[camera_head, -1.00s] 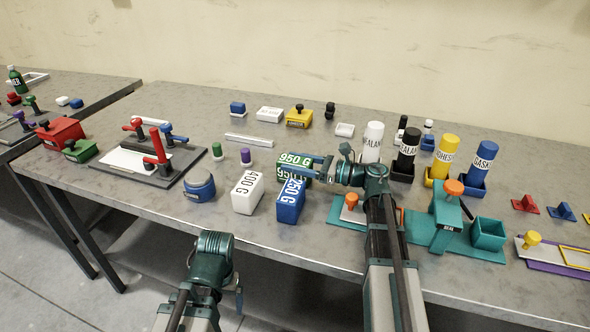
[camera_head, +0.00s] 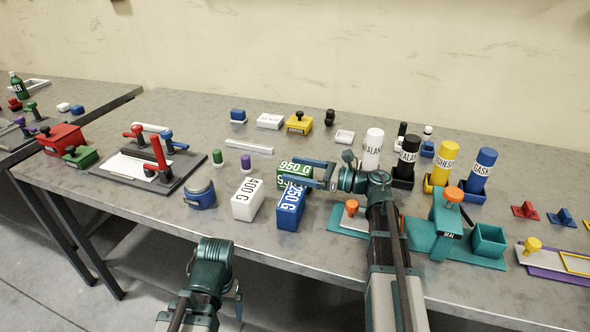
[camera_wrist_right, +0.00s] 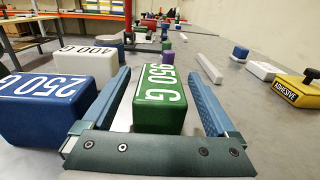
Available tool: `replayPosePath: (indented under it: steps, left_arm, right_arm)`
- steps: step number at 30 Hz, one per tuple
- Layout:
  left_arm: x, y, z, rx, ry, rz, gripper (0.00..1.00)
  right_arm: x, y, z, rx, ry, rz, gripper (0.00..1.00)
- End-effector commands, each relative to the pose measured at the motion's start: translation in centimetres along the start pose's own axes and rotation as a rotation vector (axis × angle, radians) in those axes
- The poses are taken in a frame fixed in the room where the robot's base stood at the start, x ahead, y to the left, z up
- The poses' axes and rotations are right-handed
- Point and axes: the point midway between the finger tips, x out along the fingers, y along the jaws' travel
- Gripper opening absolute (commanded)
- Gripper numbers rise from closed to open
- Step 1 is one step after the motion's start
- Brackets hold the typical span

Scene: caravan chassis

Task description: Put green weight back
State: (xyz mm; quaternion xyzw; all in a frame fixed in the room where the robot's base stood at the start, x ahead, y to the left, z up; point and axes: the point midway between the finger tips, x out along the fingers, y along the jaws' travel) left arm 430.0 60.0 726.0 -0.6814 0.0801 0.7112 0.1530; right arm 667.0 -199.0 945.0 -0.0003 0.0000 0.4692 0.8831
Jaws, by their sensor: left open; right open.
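The green weight marked 950 G (camera_head: 291,169) stands on the table, just behind the blue 250 G weight (camera_head: 290,208) and the white 400 G weight (camera_head: 248,199). My right gripper (camera_head: 306,173) is open at the green weight. In the right wrist view, the green weight (camera_wrist_right: 159,100) stands between the two blue fingers of my right gripper (camera_wrist_right: 161,76), with a gap showing at its left. The blue weight (camera_wrist_right: 45,98) is close outside the left finger. My left gripper (camera_head: 232,296) is low at the table's front edge, away from the weights; its fingers are mostly hidden.
A round blue scale-like object (camera_head: 199,195) stands left of the white weight. Small green (camera_head: 217,157) and purple (camera_head: 246,162) cylinders stand behind it. A teal fixture (camera_head: 447,225) lies right, near my right arm. Upright tubes, including a yellow one (camera_head: 442,164), stand behind that arm.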

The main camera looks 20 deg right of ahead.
Motion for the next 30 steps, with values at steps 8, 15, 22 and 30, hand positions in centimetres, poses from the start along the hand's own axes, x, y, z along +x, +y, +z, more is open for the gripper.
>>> replayPosePath:
  steps: [8, 15, 22, 30]
  left_arm:
    - [0.1, 0.0, 0.0, 0.0, 0.0, 0.0, 0.92]
    - [0.1, 0.0, 0.0, 0.0, 0.0, 0.0, 0.92]
    - [0.1, 0.0, 0.0, 0.0, 0.0, 0.0, 0.92]
    - [0.1, 0.0, 0.0, 0.0, 0.0, 0.0, 0.92]
  right_arm:
    - [-4.7, 0.0, -0.1, 0.0, 0.0, -0.003, 0.92]
    - [-6.7, 0.0, -0.1, 0.001, 0.0, -0.001, 0.92]
    - [-6.8, 0.0, -0.1, 0.001, 0.0, 0.0, 0.92]
    - [-5.7, 0.0, -0.1, 0.0, 0.0, 0.003, 0.92]
